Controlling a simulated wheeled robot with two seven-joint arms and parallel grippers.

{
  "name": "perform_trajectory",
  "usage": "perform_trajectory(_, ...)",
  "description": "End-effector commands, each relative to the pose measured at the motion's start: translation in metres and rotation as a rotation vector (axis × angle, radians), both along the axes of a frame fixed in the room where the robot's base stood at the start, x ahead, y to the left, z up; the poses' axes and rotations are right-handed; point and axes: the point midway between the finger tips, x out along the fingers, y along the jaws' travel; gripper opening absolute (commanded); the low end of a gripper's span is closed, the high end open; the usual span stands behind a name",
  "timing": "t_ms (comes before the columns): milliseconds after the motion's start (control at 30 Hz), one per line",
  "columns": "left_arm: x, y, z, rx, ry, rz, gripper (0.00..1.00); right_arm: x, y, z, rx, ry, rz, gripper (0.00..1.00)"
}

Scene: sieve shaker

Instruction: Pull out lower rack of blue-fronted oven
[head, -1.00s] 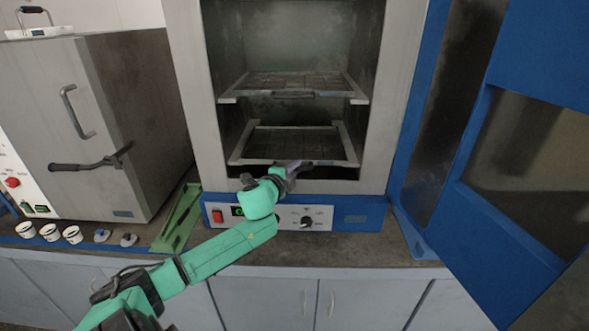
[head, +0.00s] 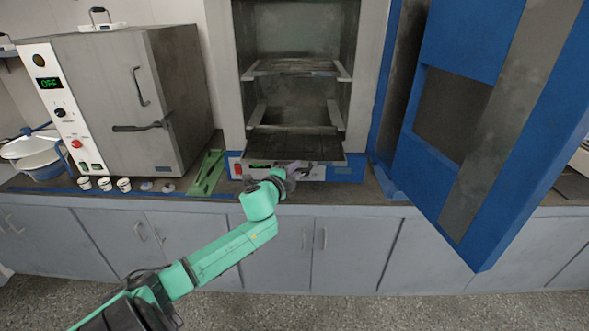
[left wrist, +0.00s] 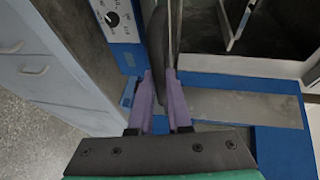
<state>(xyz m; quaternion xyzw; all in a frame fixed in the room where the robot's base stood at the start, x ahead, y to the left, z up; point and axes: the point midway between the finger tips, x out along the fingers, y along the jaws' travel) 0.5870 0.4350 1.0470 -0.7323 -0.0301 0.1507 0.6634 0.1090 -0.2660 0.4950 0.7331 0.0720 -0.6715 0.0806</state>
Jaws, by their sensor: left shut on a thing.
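The blue-fronted oven (head: 219,90) stands on the bench with its blue door (head: 450,138) swung wide open to the right. Its lower rack (head: 295,147) sticks out of the chamber mouth, over the control panel, and looks level. The rear part of its side rails is still inside. My left gripper (head: 297,168) is at the rack's front edge, shut on its handle. In the left wrist view, the purple fingers (left wrist: 161,85) close around the dark handle (left wrist: 159,45). The upper rack (head: 295,67) sits inside the chamber. My right gripper is not in view.
A grey oven (head: 120,90) with a shut door stands at the left. A green stand (head: 207,172) and several small white cups (head: 104,184) are on the bench (head: 350,197). The floor (head: 400,308) in front of the cabinets is clear.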

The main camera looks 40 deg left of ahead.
Motion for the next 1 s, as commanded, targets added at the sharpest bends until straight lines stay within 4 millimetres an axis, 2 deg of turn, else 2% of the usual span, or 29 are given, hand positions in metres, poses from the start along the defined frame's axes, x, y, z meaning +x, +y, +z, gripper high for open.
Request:
perform_trajectory(467,0.000,0.000,0.002,0.001,-0.004,0.000,0.00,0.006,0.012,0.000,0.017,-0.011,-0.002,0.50)
perform_trajectory(500,0.000,0.000,0.002,0.001,-0.004,-0.001,0.24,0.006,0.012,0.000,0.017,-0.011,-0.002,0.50)
perform_trajectory(567,0.000,0.000,0.002,0.001,-0.003,0.000,0.46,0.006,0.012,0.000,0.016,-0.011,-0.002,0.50)
perform_trajectory(1000,-0.006,-0.001,0.001,0.001,-0.001,-0.001,0.46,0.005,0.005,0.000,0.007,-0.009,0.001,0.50)
